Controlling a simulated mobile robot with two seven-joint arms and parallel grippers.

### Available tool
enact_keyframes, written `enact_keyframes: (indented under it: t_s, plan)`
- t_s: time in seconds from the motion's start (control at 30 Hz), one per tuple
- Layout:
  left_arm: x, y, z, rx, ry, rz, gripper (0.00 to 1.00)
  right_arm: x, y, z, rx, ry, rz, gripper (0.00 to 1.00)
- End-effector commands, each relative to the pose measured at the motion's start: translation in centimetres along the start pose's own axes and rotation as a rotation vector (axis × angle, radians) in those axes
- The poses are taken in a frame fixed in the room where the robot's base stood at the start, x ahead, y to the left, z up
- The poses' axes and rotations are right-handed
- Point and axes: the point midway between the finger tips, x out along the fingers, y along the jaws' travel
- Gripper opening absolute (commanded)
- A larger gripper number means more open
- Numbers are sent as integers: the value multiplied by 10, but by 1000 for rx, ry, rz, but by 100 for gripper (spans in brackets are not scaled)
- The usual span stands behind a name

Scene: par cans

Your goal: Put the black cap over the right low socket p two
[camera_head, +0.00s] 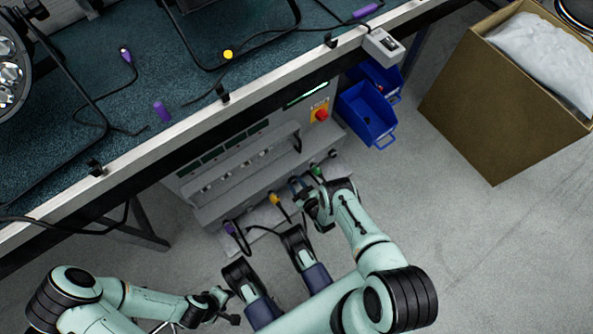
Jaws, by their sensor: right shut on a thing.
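The grey panel unit (245,155) stands under the bench with a row of low sockets along its lower front. My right gripper (298,186) is at the right part of that low row. It is shut on what seems to be the black cap, which the fingers mostly hide. The right low socket p two cannot be told apart at this size. Beside this gripper are a yellow plug (275,199) to the left and a green one (317,172) to the right. My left gripper (222,298) is low in the picture, away from the panel; its jaws are unclear.
A purple plug (231,230) with a black cable is at the panel's left end. A red knob (321,115) is at its upper right. Blue bins (367,115) and a cardboard box (500,105) stand to the right. The bench edge (180,150) overhangs the panel.

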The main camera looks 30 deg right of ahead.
Motion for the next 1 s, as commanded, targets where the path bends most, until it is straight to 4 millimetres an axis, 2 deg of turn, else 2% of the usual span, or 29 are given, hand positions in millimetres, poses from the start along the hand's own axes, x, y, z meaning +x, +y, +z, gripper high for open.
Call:
enact_keyframes:
  t_s: [0.17, 0.2, 0.3, 0.63, 0.83, 0.87, 1.0]
  plan:
    - [0, 0, 0, 0, 0, 0, 43, 1, 0, -1, 4, 3, 0, 0]
    - [0, 0, 0, 0, 0, 0, 43, 1, 0, -1, 4, 4, 0, 40]
    - [0, 0, 0, 0, 0, 0, 43, 1, 0, -1, 4, 3, 0, 66]
    - [0, -1, 2, -1, -5, -2, 43, 1, 0, -1, 3, 2, 0, 66]
    - [3, -17, 24, -25, -78, -34, 43, 1, 0, -1, 3, 2, 0, 66]
    - [-1, -15, 22, -22, -69, -30, 43, -9, 0, 0, 4, -4, -1, 66]
    - [-20, 9, -6, 10, 35, 15, 43, -46, 0, -2, 5, -3, -1, 66]
